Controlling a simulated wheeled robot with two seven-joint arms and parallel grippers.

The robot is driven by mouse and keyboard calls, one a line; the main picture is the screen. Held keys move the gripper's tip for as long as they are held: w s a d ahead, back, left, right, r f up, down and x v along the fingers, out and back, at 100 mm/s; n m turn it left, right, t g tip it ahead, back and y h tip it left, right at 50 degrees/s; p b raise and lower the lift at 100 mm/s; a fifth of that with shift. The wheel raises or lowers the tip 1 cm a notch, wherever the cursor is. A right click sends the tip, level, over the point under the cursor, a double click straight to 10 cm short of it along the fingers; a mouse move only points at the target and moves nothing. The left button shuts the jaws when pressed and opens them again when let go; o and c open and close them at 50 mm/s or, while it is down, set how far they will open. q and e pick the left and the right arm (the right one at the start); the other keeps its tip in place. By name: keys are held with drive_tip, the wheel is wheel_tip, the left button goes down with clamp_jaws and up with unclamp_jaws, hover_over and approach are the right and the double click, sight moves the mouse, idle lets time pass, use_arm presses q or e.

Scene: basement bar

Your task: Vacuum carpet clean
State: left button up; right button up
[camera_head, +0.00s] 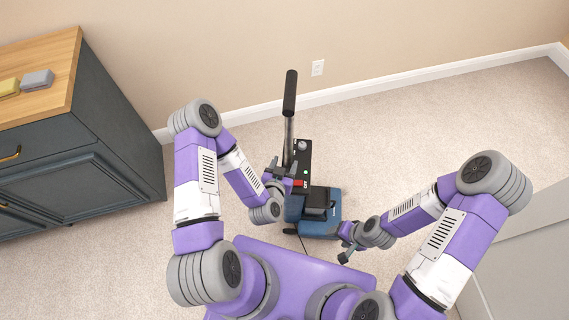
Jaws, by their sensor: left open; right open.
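The vacuum (322,216) stands upright on the beige carpet (420,130), in front of me near the wall. It has a blue base, a dark body with a red part, and a tall metal pole with a black handle (290,92) on top. My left gripper (281,165) is open beside the lower part of the pole, at the vacuum's left side; I cannot tell whether it touches. My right gripper (346,250) is open and empty, low at the right front of the vacuum's base.
A dark cabinet (110,130) with a wooden top stands at the left, with a yellow and a grey block (37,80) on it. A pale panel (530,250) stands at the lower right. Carpet at the right back is clear.

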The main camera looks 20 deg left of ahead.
use_arm(q)
drive_tip(key=b+x, duration=0.1)
drive_tip(key=x, duration=0.6)
drive_tip(key=shift+w+f+b, duration=0.15)
drive_tip(key=shift+w+b, duration=0.1)
drive_tip(key=shift+b, duration=0.15)
clamp_jaws()
idle(1.1)
